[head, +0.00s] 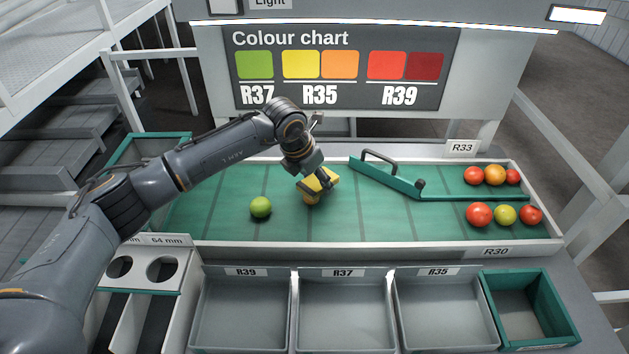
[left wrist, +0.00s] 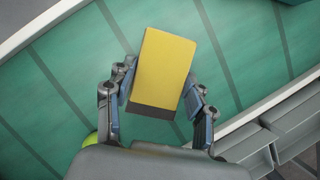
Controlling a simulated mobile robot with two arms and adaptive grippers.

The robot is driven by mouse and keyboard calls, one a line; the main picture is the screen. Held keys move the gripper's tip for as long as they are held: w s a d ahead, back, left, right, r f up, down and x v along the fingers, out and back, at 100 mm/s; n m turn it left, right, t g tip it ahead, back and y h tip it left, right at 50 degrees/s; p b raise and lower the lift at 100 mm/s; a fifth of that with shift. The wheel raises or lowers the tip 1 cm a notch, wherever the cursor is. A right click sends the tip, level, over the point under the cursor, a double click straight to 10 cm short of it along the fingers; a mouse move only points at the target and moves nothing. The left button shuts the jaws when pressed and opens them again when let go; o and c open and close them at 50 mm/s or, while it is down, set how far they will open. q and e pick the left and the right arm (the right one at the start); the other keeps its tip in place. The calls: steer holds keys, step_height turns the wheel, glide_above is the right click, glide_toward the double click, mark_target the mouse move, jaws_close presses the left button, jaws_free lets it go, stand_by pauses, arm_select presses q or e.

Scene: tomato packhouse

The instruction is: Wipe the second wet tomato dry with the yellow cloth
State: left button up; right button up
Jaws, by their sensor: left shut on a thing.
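My left gripper (head: 326,183) is shut on the yellow cloth (head: 316,181) over the middle of the green belt. The cloth looks like a flat yellow pad in the left wrist view (left wrist: 163,70), between the two fingers. My right gripper is not in view.
Several red, orange and yellow-green tomatoes sit at the belt's right end, in two groups parted by a green diverter bar (head: 385,179). Grey bins (head: 345,312) and a green crate (head: 490,310) line the front. A sizing plate (head: 195,263) with holes is front left.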

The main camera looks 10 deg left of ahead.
arm_select(q)
steer(key=shift+r, duration=0.15)
steer(key=shift+r+p, duration=1.5)
steer(key=shift+r, duration=1.4)
steer(key=shift+f, duration=0.1)
steer(key=shift+s+a+f+b, duration=0.1)
steer(key=shift+s+f+b, duration=0.05)
steer(key=shift+f+b, duration=0.35)
steer(key=shift+s+a+f+b, duration=0.15)
steer(key=shift+s+f+b, duration=0.15)
steer(key=shift+f+b, duration=0.35)
steer(key=shift+s+a+f+b, duration=0.25)
steer(key=shift+f+b, duration=0.15)
steer(key=shift+f, duration=0.4)
steer(key=shift+s+a+f+b, duration=0.1)
steer(key=shift+s+f+b, duration=0.2)
steer(key=shift+f+b, duration=0.35)
steer(key=shift+f, duration=0.45)
steer(key=shift+w+b, duration=0.1)
steer(key=shift+b, duration=0.2)
